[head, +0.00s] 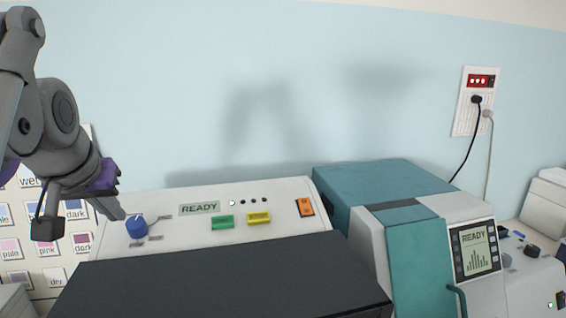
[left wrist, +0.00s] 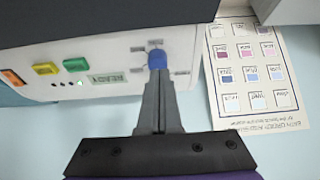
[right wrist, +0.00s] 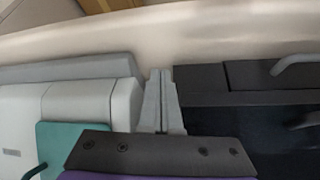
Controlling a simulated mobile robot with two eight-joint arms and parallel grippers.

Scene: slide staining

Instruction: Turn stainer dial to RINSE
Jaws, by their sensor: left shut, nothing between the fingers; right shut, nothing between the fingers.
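The stainer's blue dial (head: 137,227) sits at the left of its white sloped panel, with grey marks around it too small to read. It also shows in the left wrist view (left wrist: 157,59), right at my fingertips. My left gripper (head: 121,215) is shut with nothing between its fingers, its tips at the dial; I cannot tell whether they touch it. The stainer's display (head: 199,208) reads READY. My right gripper (right wrist: 160,72) is shut and empty in the right wrist view, in front of machine fronts, and is out of the head view.
The panel also has a green button (head: 222,222), a yellow button (head: 258,218) and an orange switch (head: 305,207). The stainer's dark lid (head: 230,275) lies in front. A teal and white machine (head: 420,255) stands at right. A colour chart (head: 25,245) hangs at left.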

